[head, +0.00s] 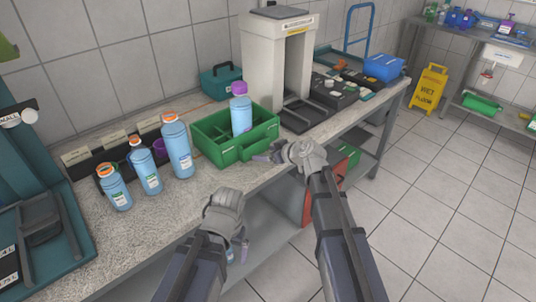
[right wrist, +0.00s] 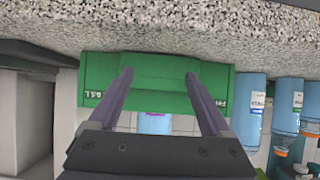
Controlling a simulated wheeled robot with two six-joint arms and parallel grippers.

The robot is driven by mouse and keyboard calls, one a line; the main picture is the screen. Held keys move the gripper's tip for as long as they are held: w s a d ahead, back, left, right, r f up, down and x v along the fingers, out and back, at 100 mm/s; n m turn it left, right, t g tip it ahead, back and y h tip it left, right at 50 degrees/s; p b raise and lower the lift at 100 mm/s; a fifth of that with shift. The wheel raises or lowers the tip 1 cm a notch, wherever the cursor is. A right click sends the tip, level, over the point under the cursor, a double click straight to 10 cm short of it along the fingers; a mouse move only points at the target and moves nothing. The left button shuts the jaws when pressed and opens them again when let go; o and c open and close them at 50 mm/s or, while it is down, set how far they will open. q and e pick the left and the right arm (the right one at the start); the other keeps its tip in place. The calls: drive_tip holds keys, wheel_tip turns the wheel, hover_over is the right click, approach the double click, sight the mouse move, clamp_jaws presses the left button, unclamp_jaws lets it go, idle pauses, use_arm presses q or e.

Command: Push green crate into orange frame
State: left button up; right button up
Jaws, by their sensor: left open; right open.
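The green crate (head: 262,150) stands on the speckled counter with a blue purple-capped bottle (head: 241,115) upright in it. My right gripper (head: 267,157) is open at the crate's front right. In the right wrist view, its two fingers (right wrist: 159,76) stand apart in front of the crate's green wall (right wrist: 158,70); I cannot tell whether they touch it. My left gripper (head: 237,250) hangs low in front of the counter's edge, away from the crate; its fingers are small and partly hidden. A thin orange line (head: 190,109) shows on the counter behind the crate; I cannot make out a whole frame.
Several blue bottles (head: 178,150) stand left of the crate. A white gate-like scanner (head: 273,65) stands behind it to the right, with a dark tray (head: 302,117) at its foot. A teal case (head: 222,80) is behind. The counter's front edge is close to the crate.

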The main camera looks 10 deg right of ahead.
sight(252, 141)
drive_tip(key=shift+w+a, duration=0.75)
drive_tip(key=shift+w, duration=0.35)
drive_tip(key=shift+w+a, duration=0.9)
drive_tip(key=shift+w, duration=0.3)
drive_tip(key=shift+w+a, duration=0.9)
drive_tip(key=shift+w, duration=0.3)
drive_tip(key=shift+w+a, duration=0.1)
drive_tip(key=shift+w, duration=0.05)
drive_tip(key=shift+w+a, duration=0.85)
drive_tip(key=shift+w, duration=0.3)
drive_tip(key=shift+w+a, duration=0.8)
drive_tip(key=shift+w, duration=0.35)
drive_tip(key=shift+w+a, duration=0.1)
drive_tip(key=shift+w+a, duration=0.85)
drive_tip(key=shift+w, duration=0.3)
drive_tip(key=shift+w+a, duration=0.85)
drive_tip(key=shift+w, duration=0.3)
